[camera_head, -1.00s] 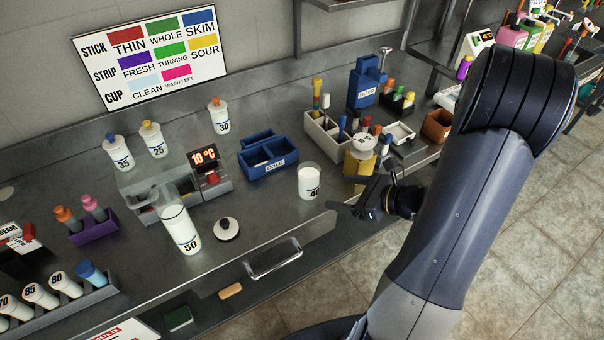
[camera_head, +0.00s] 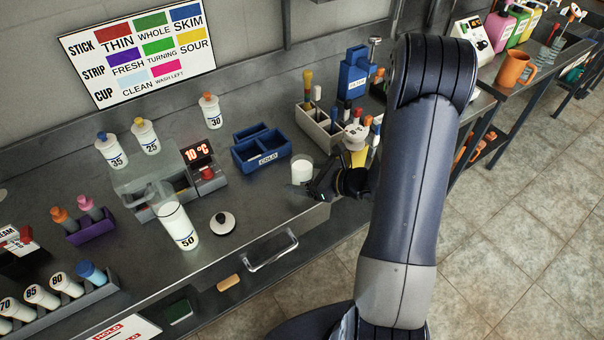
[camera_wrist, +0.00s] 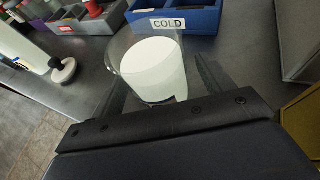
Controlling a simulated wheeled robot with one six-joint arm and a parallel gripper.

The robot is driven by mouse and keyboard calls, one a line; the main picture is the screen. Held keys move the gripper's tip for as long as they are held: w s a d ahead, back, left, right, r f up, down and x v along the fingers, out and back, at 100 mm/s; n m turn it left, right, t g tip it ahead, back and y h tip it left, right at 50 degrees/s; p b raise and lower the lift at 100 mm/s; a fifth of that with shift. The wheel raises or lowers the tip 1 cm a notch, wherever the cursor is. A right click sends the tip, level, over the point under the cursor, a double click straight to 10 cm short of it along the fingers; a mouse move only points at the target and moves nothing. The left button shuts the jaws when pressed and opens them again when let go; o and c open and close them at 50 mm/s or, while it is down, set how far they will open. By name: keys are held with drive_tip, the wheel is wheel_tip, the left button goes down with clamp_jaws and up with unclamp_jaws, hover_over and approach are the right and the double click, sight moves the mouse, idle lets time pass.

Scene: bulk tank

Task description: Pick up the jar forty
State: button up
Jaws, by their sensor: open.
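The jar forty (camera_head: 301,171) is a clear jar with white contents, upright near the front edge of the steel counter. Its number is hidden behind my gripper now; the earlier head view shows it. My gripper (camera_head: 312,188) is at the jar's front right side, open. In the wrist view the jar (camera_wrist: 154,68) stands between the two open fingers of my gripper (camera_wrist: 160,82), and I cannot tell whether either finger touches it.
The blue COLD bin (camera_head: 262,150) is just behind the jar. A white rack (camera_head: 320,126) and a yellow block (camera_head: 357,157) are to the right. A black-knobbed lid (camera_head: 222,222) and jar 50 (camera_head: 178,226) stand to the left. A drawer handle (camera_head: 271,249) juts below the edge.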

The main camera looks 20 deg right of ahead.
drive_tip(key=shift+w+a+f, duration=0.15)
drive_tip(key=shift+w+a, duration=0.05)
drive_tip(key=shift+w, duration=0.05)
drive_tip(key=shift+c, duration=0.2)
drive_tip(key=c, duration=1.2)
drive_tip(key=shift+r, duration=0.25)
drive_tip(key=shift+c, duration=0.2)
drive_tip(key=w+r+m+t+h, duration=0.3)
drive_tip(key=w+r+m+h, duration=0.1)
drive_tip(key=r, duration=0.5)
drive_tip(key=shift+w+m+h, duration=0.3)
drive_tip(key=shift+m+h, duration=0.4)
